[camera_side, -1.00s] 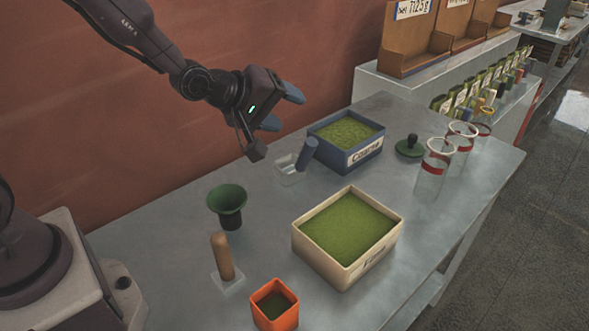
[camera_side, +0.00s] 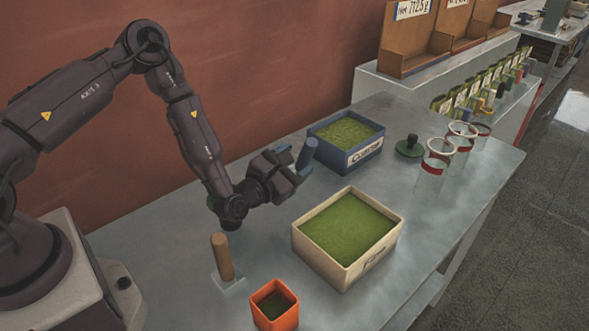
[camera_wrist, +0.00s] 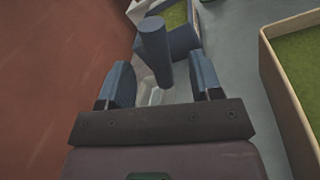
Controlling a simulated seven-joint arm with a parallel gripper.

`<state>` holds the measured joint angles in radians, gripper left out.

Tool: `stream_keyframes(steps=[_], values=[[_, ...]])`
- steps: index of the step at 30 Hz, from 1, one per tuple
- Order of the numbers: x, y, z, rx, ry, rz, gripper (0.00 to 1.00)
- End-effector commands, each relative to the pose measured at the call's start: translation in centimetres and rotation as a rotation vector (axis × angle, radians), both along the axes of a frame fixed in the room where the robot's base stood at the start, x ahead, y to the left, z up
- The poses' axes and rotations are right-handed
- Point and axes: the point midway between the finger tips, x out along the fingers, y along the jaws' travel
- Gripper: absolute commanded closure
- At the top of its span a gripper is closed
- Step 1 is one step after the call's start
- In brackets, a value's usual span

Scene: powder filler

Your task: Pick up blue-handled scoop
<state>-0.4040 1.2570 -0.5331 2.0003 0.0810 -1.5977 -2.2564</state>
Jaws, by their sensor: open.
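The blue-handled scoop (camera_side: 306,156) stands on the table with its handle up, near the blue bin. In the side view its lower part is hidden behind my gripper (camera_side: 297,168). In the wrist view the blue handle (camera_wrist: 155,50) rises between my two blue fingers, with a clear gap on each side. Part of the clear scoop body (camera_wrist: 152,97) shows below it. My gripper (camera_wrist: 162,85) is open, low over the table, with its fingers on either side of the handle.
A blue bin (camera_side: 318,147) of green powder stands just behind the scoop. A cream bin (camera_side: 305,247) stands in front to the right. A wooden-handled scoop (camera_side: 222,258) and an orange cup (camera_side: 274,323) are nearer. Clear tubes (camera_side: 432,178) and a dark green stamper (camera_side: 409,147) are at right.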

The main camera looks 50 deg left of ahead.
Motion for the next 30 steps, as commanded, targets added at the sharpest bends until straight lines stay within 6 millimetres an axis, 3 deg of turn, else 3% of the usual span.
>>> stream_keyframes(steps=[9,19,27,30], values=[[4.4,0.9,0.5,0.003,-0.001,0.0,0.41],[5.2,1.0,0.4,0.002,0.003,0.0,0.41],[5.2,1.0,0.4,0.003,0.004,0.0,1.0],[5.2,1.0,0.5,0.003,0.001,0.0,1.0]])
